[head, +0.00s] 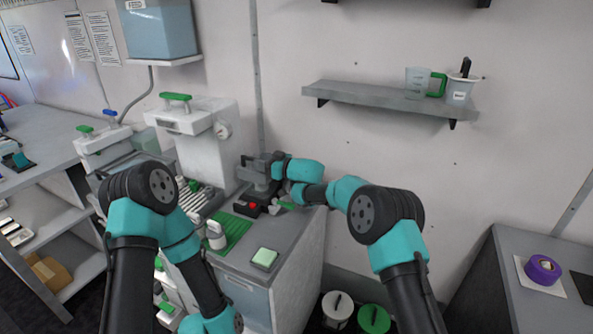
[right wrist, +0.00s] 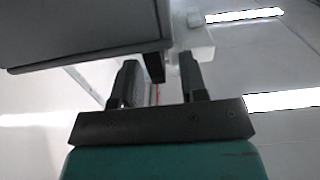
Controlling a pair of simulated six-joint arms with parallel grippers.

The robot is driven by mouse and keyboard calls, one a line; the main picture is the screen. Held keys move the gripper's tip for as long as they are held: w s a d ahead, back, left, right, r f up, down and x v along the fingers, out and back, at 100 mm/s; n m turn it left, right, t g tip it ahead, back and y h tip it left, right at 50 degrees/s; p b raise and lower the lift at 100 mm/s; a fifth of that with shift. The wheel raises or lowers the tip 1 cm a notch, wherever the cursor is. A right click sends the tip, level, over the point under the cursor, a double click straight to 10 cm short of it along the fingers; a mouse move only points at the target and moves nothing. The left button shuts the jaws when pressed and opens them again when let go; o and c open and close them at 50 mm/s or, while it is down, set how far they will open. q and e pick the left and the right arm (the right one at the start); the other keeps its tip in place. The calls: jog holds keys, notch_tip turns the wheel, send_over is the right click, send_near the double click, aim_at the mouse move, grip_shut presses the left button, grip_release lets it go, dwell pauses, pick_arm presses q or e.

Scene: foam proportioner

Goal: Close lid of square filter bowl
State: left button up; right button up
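My right gripper (head: 252,164) is at the back right of the counter, beside a small dark grey fitting (head: 263,186) that may be the square filter bowl. My arm and gripper cover part of it, so I cannot tell bowl from lid there. In the right wrist view my two fingers (right wrist: 161,80) stand apart. A short dark tab (right wrist: 153,68) shows between them, with gaps visible on both sides. A large grey slab (right wrist: 90,32), possibly the lid, fills the upper left of that view. My left gripper is outside the frames.
A red button box (head: 252,206) sits in front of the fitting. A white machine with a green handle (head: 176,97) stands left. A green ribbed mat (head: 235,231) and a pale green block (head: 265,257) lie on the counter. A wall shelf (head: 375,97) hangs above right.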

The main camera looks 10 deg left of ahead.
jog(key=v, duration=1.4)
jog(key=shift+s+d, duration=0.2)
jog(key=shift+d, duration=0.15)
jog(key=s+d+f+m+t+h, duration=0.1)
jog(key=s+d+f+m+h, duration=0.25)
jog(key=d+f, duration=0.35)
jog(key=s+d+f+m+t+h, duration=0.1)
jog(key=s+d+f+m+h, duration=0.25)
jog(key=f, duration=0.65)
jog(key=s+d+f+m+t+h, duration=0.1)
jog(key=s+d+f+m+h, duration=0.1)
jog(key=d+f+m, duration=0.4)
jog(key=s+d+f+g+h, duration=0.1)
jog(key=s+d+f+g, duration=0.1)
jog(key=s+d+f, duration=0.5)
jog(key=s+d+f+g+h, duration=0.1)
jog(key=s+d+f+h, duration=0.1)
jog(key=s+f, duration=0.5)
jog(key=s+d+m+g, duration=0.1)
jog(key=s+d+g, duration=0.1)
jog(key=s, duration=0.7)
jog(key=s+d+m+g+h, duration=0.1)
jog(key=s+d+m+g, duration=0.1)
jog(key=s, duration=0.8)
jog(key=shift+s+d+f+g, duration=0.2)
jog(key=shift+d+g, duration=0.05)
jog(key=shift+g, duration=0.15)
